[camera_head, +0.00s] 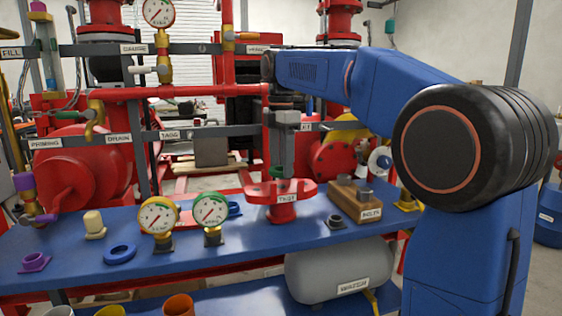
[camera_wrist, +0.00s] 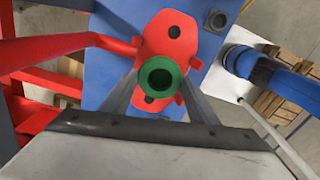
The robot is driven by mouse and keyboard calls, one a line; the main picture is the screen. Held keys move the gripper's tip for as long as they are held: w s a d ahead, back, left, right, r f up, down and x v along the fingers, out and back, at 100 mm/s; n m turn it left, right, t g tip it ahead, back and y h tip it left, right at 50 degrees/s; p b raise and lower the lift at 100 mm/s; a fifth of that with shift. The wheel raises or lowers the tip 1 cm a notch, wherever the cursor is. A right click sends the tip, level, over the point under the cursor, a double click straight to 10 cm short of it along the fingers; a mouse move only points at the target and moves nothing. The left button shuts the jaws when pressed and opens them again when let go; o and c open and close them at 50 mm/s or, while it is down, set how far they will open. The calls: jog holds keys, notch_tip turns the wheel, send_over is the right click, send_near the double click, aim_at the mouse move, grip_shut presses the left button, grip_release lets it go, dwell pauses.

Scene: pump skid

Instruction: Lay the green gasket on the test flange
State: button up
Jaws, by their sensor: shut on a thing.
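The green gasket (camera_wrist: 161,77) is a ring with a dark hole, held between the two fingertips of my gripper (camera_wrist: 162,82) in the wrist view. The red test flange (camera_wrist: 168,32) shows behind it, with dark bolt holes. In the head view, my gripper (camera_head: 281,168) points down over the test flange (camera_head: 283,208), which stands on the blue bench. A small part of the green gasket (camera_head: 276,172) shows at the fingertips, above the flange plate. The rest is hidden by the fingers. I cannot tell whether gasket and flange touch.
Two gauges, yellow-rimmed (camera_head: 158,216) and green-rimmed (camera_head: 209,211), stand left of the flange. A wooden block (camera_head: 356,203) with fittings and a dark square fitting (camera_head: 335,221) are to the right. A blue ring (camera_head: 120,254) lies at left. Red pipework stands behind the blue bench (camera_head: 200,262).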

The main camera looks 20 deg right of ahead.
aim_at(281, 169)
jog(key=shift+f, duration=1.9)
dwell(0.4)
jog(key=o, duration=1.1)
notch_tip(281, 169, up, 16)
jog(key=s+d+f+m+t, duration=0.1)
jog(key=s+d+f+m, duration=0.1)
jog(key=s+f+m, duration=0.5)
jog(key=s+d+f+m+t, duration=0.1)
jog(key=s+d+f+m, duration=0.2)
jog(key=s+f, duration=0.45)
jog(key=s+d+f+m+t, duration=0.2)
jog(key=s+f+m, duration=0.8)
jog(key=s+f, duration=0.9)
notch_tip(281, 169, down, 4)
jog(key=shift+r+t, duration=0.15)
jog(key=shift+t, duration=0.25)
